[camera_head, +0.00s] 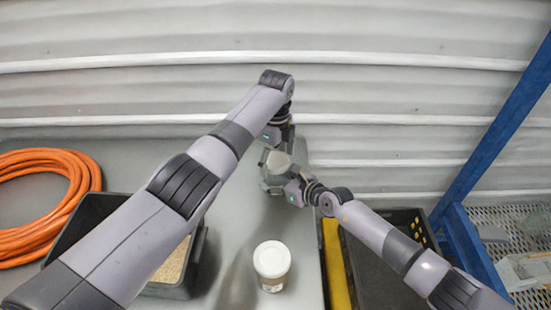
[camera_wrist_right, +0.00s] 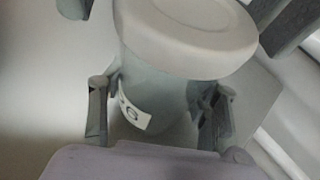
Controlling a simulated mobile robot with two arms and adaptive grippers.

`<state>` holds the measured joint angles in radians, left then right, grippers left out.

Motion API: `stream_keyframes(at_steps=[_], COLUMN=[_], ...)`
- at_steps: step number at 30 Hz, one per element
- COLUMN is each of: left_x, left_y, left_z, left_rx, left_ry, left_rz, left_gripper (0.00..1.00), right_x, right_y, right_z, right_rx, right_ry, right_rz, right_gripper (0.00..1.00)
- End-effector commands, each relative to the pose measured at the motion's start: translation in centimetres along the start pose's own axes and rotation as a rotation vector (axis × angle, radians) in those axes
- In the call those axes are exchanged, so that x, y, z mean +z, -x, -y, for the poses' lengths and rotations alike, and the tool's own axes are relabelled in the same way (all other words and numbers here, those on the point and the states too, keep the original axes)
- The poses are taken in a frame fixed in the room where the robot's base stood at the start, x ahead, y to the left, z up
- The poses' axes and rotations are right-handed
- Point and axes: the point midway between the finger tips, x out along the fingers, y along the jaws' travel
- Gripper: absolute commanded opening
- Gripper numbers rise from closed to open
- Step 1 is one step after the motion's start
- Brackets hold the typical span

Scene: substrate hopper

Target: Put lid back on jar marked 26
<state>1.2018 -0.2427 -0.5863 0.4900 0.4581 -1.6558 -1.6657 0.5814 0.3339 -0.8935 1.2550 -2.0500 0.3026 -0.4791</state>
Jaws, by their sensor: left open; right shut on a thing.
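The jar (camera_wrist_right: 160,100) is grey-green with a white label (camera_wrist_right: 133,107) whose digits seem to read 26. A wide white lid (camera_wrist_right: 190,35) sits over its mouth in the right wrist view; I cannot tell if it is fully seated. My right gripper (camera_wrist_right: 160,125) is shut on the jar's body, one finger on each side. My left gripper (camera_head: 278,148) is above the jar in the head view, mostly hidden by its wrist. Its open fingers show on either side of the lid in the right wrist view, apart from it. The right gripper (camera_head: 276,180) is also in the head view.
Another white-lidded jar (camera_head: 272,262) stands on the grey table (camera_head: 235,255) in front. A dark bin (camera_head: 95,210) of grainy material is under my left arm, beside an orange hose (camera_head: 75,165). A dark crate (camera_head: 405,217) and blue frame (camera_head: 490,150) are right.

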Motion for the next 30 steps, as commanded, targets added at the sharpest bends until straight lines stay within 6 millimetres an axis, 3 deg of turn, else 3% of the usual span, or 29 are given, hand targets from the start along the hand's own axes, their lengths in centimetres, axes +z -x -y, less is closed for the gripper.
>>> stream_keyframes(at_steps=[9,13,24,30], left_x=[0.0,0.0,0.1,0.0], left_y=[0.1,1.1,8.6,11.2], left_z=[0.0,0.1,0.1,0.1], left_rx=[0.000,-0.002,-0.002,-0.001], left_ry=[0.001,0.001,0.000,0.001], left_rz=[0.000,0.000,0.001,0.000], left_gripper=[0.86,0.86,0.86,0.86], right_x=[-0.1,-0.1,-0.1,-0.1], right_y=[0.0,0.0,0.0,0.0], right_z=[0.0,0.0,0.0,0.0], right_rx=[0.000,0.000,0.000,0.000], right_ry=[-0.001,-0.001,-0.001,-0.001], right_rz=[-0.001,-0.001,-0.002,-0.002], right_gripper=[0.00,0.00,0.00,0.00])
